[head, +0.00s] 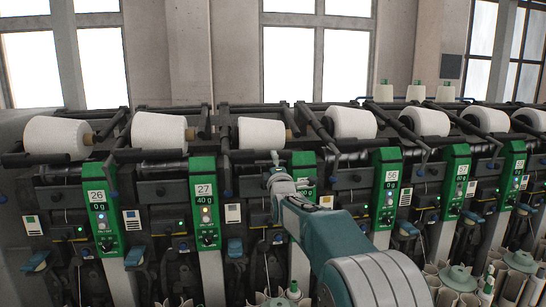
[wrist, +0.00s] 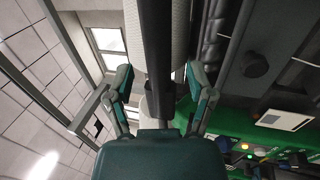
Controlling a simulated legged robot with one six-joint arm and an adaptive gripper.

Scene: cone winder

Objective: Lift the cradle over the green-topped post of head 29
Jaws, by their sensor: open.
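My gripper (head: 276,160) is at the third winding head from the left in the head view, in front of its white cone (head: 261,133). In the wrist view my gripper (wrist: 158,72) is open, with one finger on each side of a dark bar (wrist: 156,40), apparently part of a cradle. Any contact with the bar cannot be told. A white cone (wrist: 178,35) lies beyond the bar. The green-topped post (head: 303,163) just right of my gripper is partly hidden by my arm, and its number cannot be read. I cannot make out 29 on any post.
Green-topped posts 26 (head: 100,208) and 27 (head: 206,203) stand to the left. Another green post (head: 387,185) stands to the right of my arm. Neighbouring cradle arms and cones crowd both sides. Tubes (head: 505,285) stand at the lower right.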

